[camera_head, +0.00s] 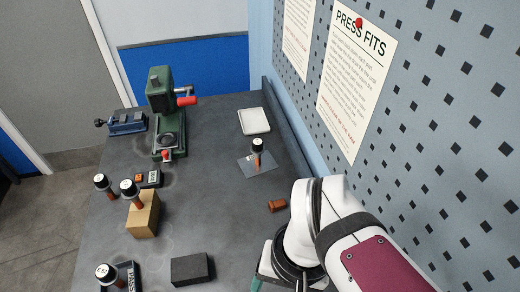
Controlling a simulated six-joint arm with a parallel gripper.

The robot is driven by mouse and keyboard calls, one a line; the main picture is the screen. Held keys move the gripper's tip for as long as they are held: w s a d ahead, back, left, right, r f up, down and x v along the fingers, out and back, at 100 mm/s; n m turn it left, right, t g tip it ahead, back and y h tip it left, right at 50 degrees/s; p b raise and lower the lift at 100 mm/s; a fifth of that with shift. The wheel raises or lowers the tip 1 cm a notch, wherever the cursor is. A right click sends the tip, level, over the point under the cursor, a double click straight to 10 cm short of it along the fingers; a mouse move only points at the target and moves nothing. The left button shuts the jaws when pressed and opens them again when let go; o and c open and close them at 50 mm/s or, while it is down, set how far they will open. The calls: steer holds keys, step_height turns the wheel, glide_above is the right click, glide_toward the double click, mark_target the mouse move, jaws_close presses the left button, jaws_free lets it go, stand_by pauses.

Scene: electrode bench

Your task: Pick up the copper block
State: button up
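The copper block (277,206) is a small reddish-brown piece lying on the dark grey bench top (215,215), right of the middle, near the pegboard side. My gripper (264,277) is at the bottom edge of the picture, below the block and apart from it. Only part of the gripper shows, with a greenish piece at the frame edge. My white arm hides most of it, and its fingertips cannot be made out. Nothing touches the block.
A dark block (191,269) lies left of my gripper. A wooden block (143,214) with a capped electrode stands at left. Another capped electrode (257,150) stands on a grey plate behind the copper block. A green press (165,110) and white tray (254,121) are farther back.

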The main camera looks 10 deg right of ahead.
steer(key=w+d+f+n+g+h, duration=0.25)
steer(key=w+n+h, duration=0.55)
steer(key=w+n, duration=0.6)
steer(key=w+a+f+n+t+h, duration=0.2)
steer(key=w+a+f+n+h, duration=0.35)
steer(key=w+f, duration=0.35)
steer(key=n+t+h, duration=0.2)
steer(key=n+t, duration=0.1)
steer(key=n, duration=0.2)
glide_toward(270, 206)
steer(key=shift+n+y, duration=0.25)
steer(key=x, duration=1.1)
steer(key=shift+d+r, duration=0.1)
steer(key=shift+r, duration=0.05)
jaws_close()
